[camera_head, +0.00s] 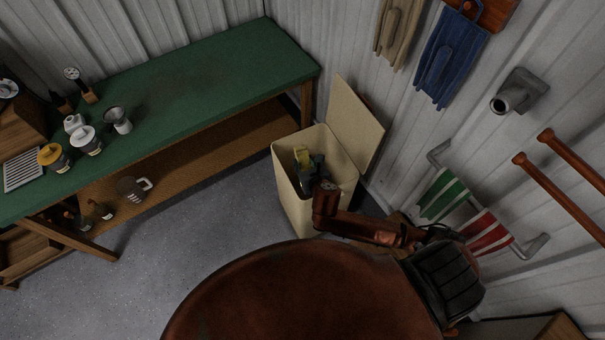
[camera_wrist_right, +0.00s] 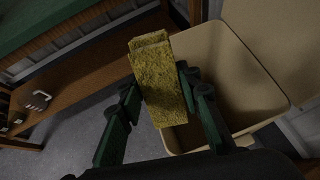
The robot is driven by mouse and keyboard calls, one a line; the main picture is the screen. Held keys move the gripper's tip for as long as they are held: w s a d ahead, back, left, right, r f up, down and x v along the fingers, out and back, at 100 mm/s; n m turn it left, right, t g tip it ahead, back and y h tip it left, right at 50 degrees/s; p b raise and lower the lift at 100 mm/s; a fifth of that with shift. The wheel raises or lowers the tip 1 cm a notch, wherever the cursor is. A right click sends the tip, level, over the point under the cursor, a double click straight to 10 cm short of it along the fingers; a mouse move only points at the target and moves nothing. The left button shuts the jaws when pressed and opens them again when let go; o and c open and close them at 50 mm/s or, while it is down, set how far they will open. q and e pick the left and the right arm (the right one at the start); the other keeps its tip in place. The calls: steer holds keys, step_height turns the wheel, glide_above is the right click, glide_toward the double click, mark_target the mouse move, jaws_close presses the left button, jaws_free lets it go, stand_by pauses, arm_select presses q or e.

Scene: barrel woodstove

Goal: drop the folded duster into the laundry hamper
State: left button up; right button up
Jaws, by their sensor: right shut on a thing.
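The folded duster (camera_wrist_right: 160,85) is a yellow, fuzzy, thick strip. My right gripper (camera_wrist_right: 160,98) is shut on it, with a green finger on either side. In the head view the duster (camera_head: 303,157) shows as a small yellow patch at the tip of my right gripper (camera_head: 309,166), over the mouth of the laundry hamper. The hamper (camera_head: 293,207) is a cream box with its lid standing open at the back. In the right wrist view the hamper (camera_wrist_right: 272,68) lies behind and right of the duster, and the duster overlaps its left rim. My left gripper is not in view.
A green-topped workbench (camera_head: 200,85) stands left of the hamper, with cups and jars on it. A mug (camera_head: 133,188) sits on its lower shelf. Green and red striped towels (camera_head: 444,196) hang on the wall at right. Grey floor (camera_head: 190,235) is clear in front of the bench.

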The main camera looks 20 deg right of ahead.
step_height(320, 180, down, 11)
steer(key=w+n+g+y+b, duration=0.1)
steer(key=g+b, duration=0.3)
steer(key=g, duration=0.7)
steer(key=shift+w+d+r+n+y+b, duration=0.15)
steer(key=shift+w+d+n+y+b, duration=0.2)
steer(key=shift+w, duration=0.2)
steer(key=o, duration=1.1)
steer(key=shift+a, duration=0.1)
step_height(320, 180, up, 12)
